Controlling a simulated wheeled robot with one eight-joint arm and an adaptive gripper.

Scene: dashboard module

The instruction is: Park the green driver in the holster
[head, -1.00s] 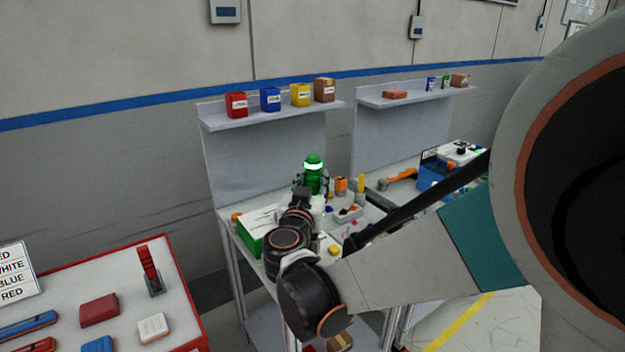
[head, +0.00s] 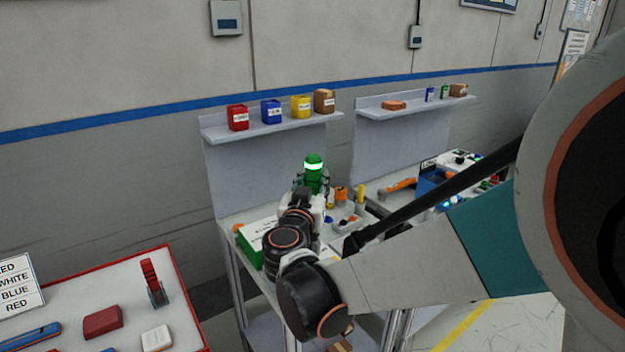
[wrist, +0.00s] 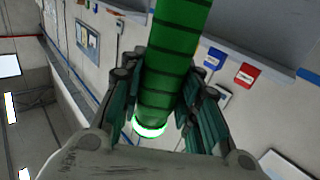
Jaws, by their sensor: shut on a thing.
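The green driver (head: 313,174) stands upright in the head view, with a bright white-green band near its top. My gripper (head: 312,188) is shut around it, above the near workbench. The driver's lower end is hidden behind my wrist in the head view. I cannot clearly make out the holster; my arm covers part of the bench.
The near workbench (head: 233,232) carries a green box with a white top (head: 257,238), an orange item (head: 340,194) and small parts. A shelf (head: 265,130) with bins stands behind. A red-edged table (head: 185,310) is at lower left. Bare floor (head: 490,325) shows at lower right.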

